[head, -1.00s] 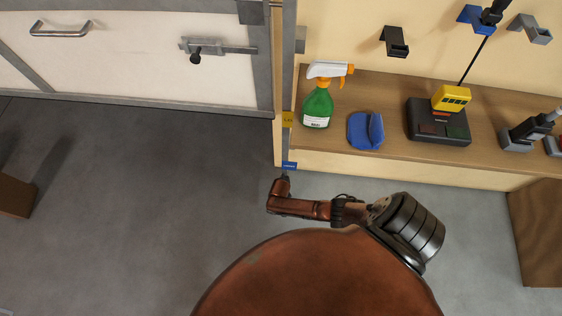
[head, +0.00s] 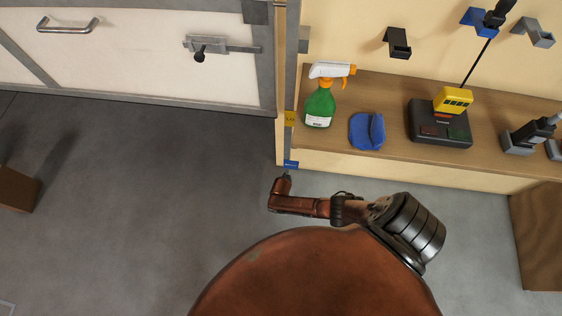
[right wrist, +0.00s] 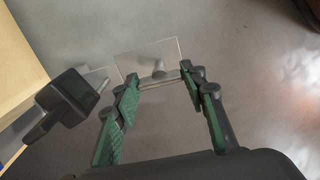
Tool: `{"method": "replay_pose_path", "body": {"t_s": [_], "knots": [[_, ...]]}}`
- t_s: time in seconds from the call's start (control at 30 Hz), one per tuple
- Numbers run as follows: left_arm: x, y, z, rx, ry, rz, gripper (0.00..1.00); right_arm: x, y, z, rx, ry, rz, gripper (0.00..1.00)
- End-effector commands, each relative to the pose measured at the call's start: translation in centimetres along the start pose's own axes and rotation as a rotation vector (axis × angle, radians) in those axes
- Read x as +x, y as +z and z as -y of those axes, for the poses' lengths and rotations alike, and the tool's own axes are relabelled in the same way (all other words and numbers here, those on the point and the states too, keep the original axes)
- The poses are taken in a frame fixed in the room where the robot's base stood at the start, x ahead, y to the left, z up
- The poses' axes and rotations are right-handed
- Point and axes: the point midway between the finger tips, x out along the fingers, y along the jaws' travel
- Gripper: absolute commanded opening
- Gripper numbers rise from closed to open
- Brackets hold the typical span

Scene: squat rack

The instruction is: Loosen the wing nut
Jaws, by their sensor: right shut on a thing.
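In the right wrist view my right gripper (right wrist: 161,77) has green-padded fingers with their tips at either side of a small grey part. This looks like the wing nut (right wrist: 159,68), with a short round stub and a thin bar across between the fingertips. It sits in front of a clear, thin-edged plate (right wrist: 140,58). The nut's exact shape is too small to tell. My left gripper is out of view.
A shelf (head: 390,165) right of the upright holds a green spray bottle (head: 320,105), a blue cloth (head: 367,131) and a black box (head: 440,125). A latched white panel (head: 130,50) stands left. A dark block (right wrist: 68,97) is close left of the fingers.

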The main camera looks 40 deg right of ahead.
Motion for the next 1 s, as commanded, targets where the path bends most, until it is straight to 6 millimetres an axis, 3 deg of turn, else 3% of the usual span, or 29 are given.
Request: {"method": "replay_pose_path", "body": {"t_s": [1.0], "knots": [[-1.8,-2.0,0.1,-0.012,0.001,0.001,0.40,0.2,0.2,0.2,-0.967,-0.006,0.002,0.15]]}}
